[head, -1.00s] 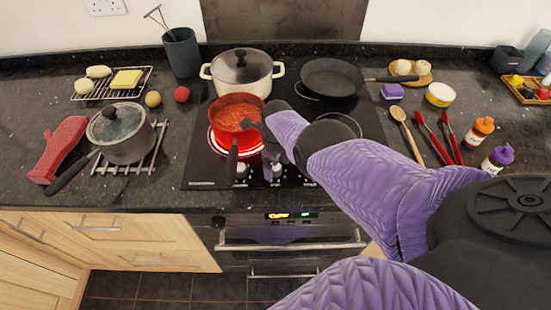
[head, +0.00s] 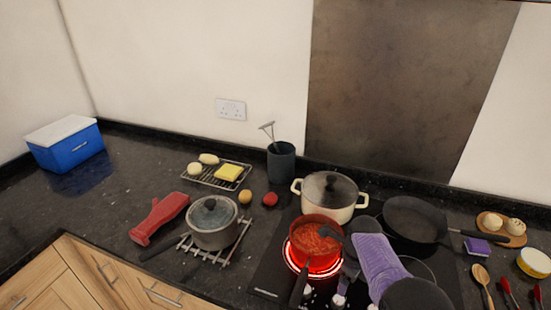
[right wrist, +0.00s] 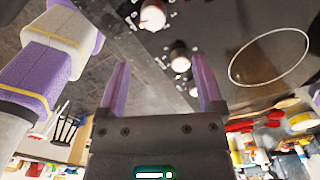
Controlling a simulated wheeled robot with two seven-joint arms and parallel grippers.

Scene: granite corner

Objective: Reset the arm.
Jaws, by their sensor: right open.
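My right arm (head: 380,265) in its purple sleeve reaches over the hob from the lower right in the head view. My right gripper (right wrist: 160,88) is open in the right wrist view, its two purple fingers apart with nothing between them. In the head view the gripper (head: 350,270) is small and dark, just right of the red saucepan (head: 318,262) and above the hob's front knobs. Whether it touches the pan is unclear. The saucepan holds red sauce on a glowing ring. My left gripper is not seen.
A cream pot (head: 328,205) and a black frying pan (head: 414,220) stand behind on the hob. A grey lidded pan (head: 213,230) sits on a rack to the left, beside a red oven mitt (head: 160,217). A blue cooler (head: 66,146) is far left; counter near it is clear.

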